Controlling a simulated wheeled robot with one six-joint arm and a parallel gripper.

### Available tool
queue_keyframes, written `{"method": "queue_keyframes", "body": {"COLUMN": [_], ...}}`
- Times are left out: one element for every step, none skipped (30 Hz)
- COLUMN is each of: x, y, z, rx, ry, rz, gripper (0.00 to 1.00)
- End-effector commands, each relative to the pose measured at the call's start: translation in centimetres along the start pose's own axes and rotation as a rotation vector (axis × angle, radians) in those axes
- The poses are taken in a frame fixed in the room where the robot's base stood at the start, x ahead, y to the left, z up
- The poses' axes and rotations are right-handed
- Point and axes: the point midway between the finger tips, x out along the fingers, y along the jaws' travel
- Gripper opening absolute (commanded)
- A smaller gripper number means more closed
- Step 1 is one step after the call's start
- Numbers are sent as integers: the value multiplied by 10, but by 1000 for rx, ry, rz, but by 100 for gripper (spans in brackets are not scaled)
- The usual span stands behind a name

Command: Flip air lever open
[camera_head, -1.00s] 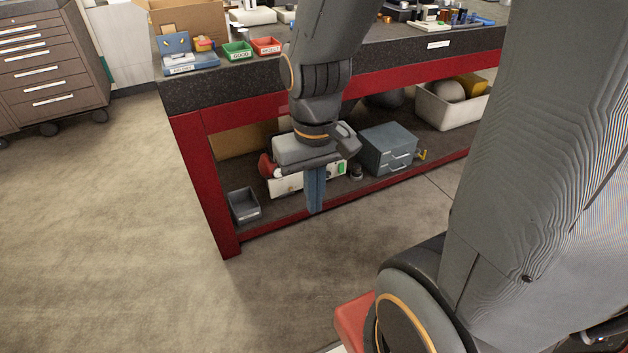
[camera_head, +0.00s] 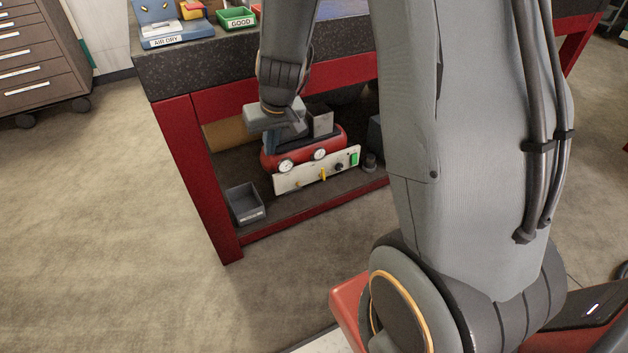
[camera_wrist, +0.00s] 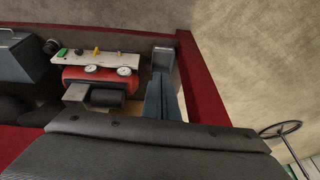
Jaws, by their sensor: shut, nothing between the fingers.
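A red air compressor (camera_head: 333,140) with two round gauges stands on the bench's lower shelf; it also shows upside down in the wrist view (camera_wrist: 75,73). Its white front panel (camera_head: 346,170) carries a yellow lever (camera_head: 323,175), a smaller yellow fitting (camera_head: 297,183), a dark knob and a green switch (camera_head: 354,159). The lever's exact angle is too small to read. My gripper (camera_head: 270,146) is shut and empty, its blue fingers pointing down by the tank's left end. In the wrist view, the fingers (camera_wrist: 163,98) are together, beside the compressor and apart from the panel.
A grey bin (camera_head: 244,204) sits on the shelf left of the compressor. The red bench leg (camera_head: 199,175) and the bench top (camera_head: 200,73) bound the space. A dark round object (camera_head: 370,161) stands right of the panel. The floor in front is clear.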

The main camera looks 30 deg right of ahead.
Motion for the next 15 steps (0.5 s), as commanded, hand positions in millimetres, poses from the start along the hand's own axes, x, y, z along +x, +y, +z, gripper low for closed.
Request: {"method": "queue_keyframes", "body": {"x": [46, 66, 91, 110, 129, 155, 174, 192, 216, 233, 249, 269, 282, 294, 308], "y": [11, 17, 27, 35, 43, 55, 64, 74, 87, 97, 107, 119, 127, 135, 145], "z": [-16, -26, -38, -46, -54, -62, -67, -71, -75, -77, -77, -77, -77, -75, -72], "rx": [5, 4, 6, 5, 6, 6, 7, 6, 6, 5, 4, 3, 2, 1, -1], "ry": [33, 56, 84, 103, 121, 140, 153, 164, 175, 180, 182, 182, 181, 178, 173], "rz": [23, 40, 66, 89, 113, 148, 177, 208, 250, 282, 314, 355, 384, 412, 446], "gripper": [0, 0, 0, 0, 0, 0, 0, 0, 0, 0, 0, 0, 0, 0, 0]}}
